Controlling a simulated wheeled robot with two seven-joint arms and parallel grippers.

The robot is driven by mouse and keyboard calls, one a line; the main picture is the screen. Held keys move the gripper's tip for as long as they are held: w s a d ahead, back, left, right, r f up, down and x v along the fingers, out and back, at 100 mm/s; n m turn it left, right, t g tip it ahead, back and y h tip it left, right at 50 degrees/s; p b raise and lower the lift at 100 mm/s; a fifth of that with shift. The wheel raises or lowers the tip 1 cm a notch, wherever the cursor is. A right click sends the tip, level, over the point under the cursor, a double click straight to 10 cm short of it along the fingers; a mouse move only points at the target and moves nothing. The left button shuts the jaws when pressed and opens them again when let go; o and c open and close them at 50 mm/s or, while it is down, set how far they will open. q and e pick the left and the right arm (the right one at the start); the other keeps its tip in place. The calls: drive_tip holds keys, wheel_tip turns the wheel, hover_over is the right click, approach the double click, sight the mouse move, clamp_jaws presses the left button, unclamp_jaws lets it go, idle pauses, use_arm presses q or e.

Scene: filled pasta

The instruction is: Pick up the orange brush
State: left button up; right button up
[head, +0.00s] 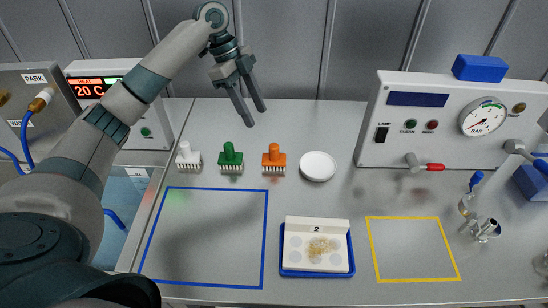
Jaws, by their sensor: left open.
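The orange brush (274,157) stands bristles down on the grey bench, at the right end of a row of three brushes. A green brush (231,156) and a white brush (187,156) stand to its left. My left gripper (255,117) is open and empty. In the picture it hangs above the gap between the green and orange brushes, its fingers pointing down, apart from both. My right gripper is not in view.
A white round dish (318,166) lies just right of the orange brush. A control box (450,155) stands back right. The blue-outlined (266,230) and yellow-outlined (375,258) areas look empty.

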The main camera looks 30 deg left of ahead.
use_arm(q)
drive_tip(key=p, duration=0.2)
hover_over(273, 145)
drive_tip(key=s+a, duration=0.1)
drive_tip(key=a, duration=0.1)
drive_tip(key=f, duration=0.6)
drive_tip(key=shift+a+f, duration=0.2)
drive_tip(key=shift+f, duration=0.1)
drive_tip(key=shift+d+f, duration=0.2)
drive_tip(key=shift+f, duration=0.4)
drive_tip(key=shift+w+d+f+p, duration=0.1)
drive_tip(key=shift+d+f+p, duration=0.15)
drive_tip(key=shift+p, duration=0.2)
drive_tip(key=x, duration=0.1)
drive_tip(key=p+x, duration=0.1)
drive_tip(key=x, duration=0.1)
drive_tip(key=shift+w+d+p, duration=0.1)
drive_tip(key=shift+w+p, duration=0.15)
drive_tip(key=shift+p, duration=0.05)
drive_tip(key=shift+d+f, duration=0.2)
drive_tip(key=shift+f, duration=0.45)
drive_tip(key=shift+c, duration=0.6)
